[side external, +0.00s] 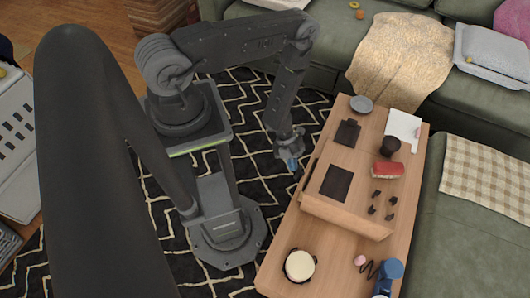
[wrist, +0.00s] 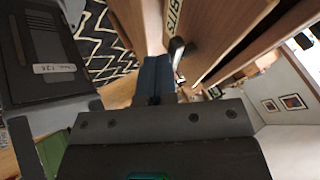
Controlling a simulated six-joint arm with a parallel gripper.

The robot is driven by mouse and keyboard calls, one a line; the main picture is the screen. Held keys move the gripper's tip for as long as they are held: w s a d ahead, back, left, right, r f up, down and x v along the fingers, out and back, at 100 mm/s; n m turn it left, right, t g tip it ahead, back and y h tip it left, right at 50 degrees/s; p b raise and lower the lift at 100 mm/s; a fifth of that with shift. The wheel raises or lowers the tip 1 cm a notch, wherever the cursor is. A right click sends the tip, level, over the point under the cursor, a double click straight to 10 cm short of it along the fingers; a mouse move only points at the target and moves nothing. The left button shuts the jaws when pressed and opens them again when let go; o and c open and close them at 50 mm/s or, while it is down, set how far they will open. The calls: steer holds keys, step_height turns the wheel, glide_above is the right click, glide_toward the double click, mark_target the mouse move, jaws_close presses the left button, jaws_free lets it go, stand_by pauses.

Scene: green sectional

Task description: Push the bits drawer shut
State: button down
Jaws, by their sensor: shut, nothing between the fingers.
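A low wooden cabinet (side external: 345,215) stands on the wooden table. In the wrist view, a wooden front (wrist: 205,30) carries a pale label (wrist: 176,12), partly cut off, whose letters look like the end of "BITS". A small knob (wrist: 177,47) sticks out near it. My gripper (side external: 292,163) is beside the cabinet's left side, at the table's edge. Its blue fingers also show in the wrist view (wrist: 155,75), closed together and empty, close to the knob; I cannot tell whether they touch. How far the drawer stands out is unclear from these views.
The cabinet top carries dark mats (side external: 336,182). A red-and-white block (side external: 387,170), a dark cup (side external: 390,147) and several small black pieces (side external: 376,210) lie to the right. A round cream-topped object (side external: 299,265) is at the near end. Open rug (side external: 250,165) lies left of the table.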

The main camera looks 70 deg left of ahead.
steer(key=shift+w+d, duration=0.9)
